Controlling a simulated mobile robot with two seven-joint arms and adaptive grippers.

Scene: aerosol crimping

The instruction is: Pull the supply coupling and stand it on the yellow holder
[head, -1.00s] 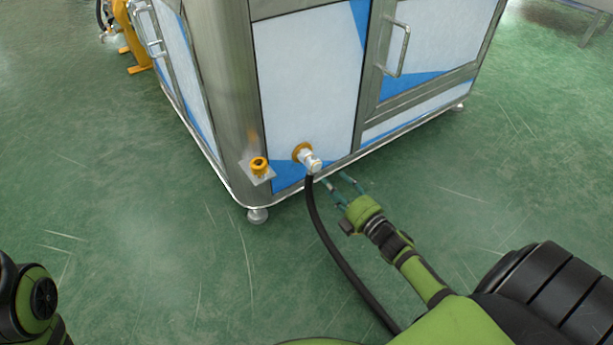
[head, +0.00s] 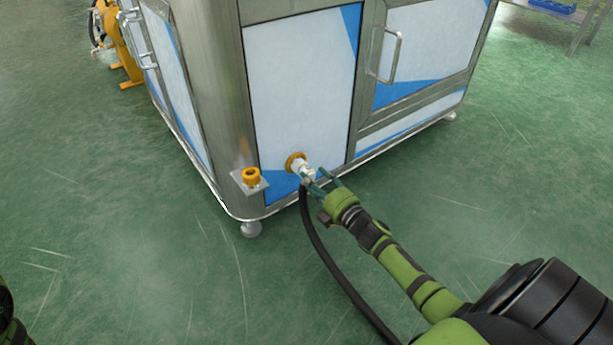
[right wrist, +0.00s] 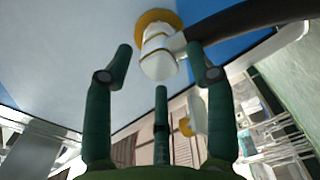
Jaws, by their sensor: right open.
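The supply coupling (head: 305,171) is a white and silver fitting on an orange ring on the machine's lower panel, with a black hose (head: 322,246) hanging from it. It also shows in the right wrist view (right wrist: 157,52). The yellow holder (head: 251,176) is a cup on a small metal plate to the left, and it looks empty. My right gripper (head: 323,181) is open at the coupling. In the right wrist view its green fingers (right wrist: 158,68) stand apart, with the coupling just beyond and between their tips; I cannot tell if they touch it. My left gripper is not in view.
The machine cabinet (head: 298,95) has white and blue panels, metal edges and door handles. A foot (head: 251,229) stands below its corner. A yellow-orange machine (head: 122,50) stands at the far left. The green floor (head: 170,270) in front is clear. The hose runs toward my right arm.

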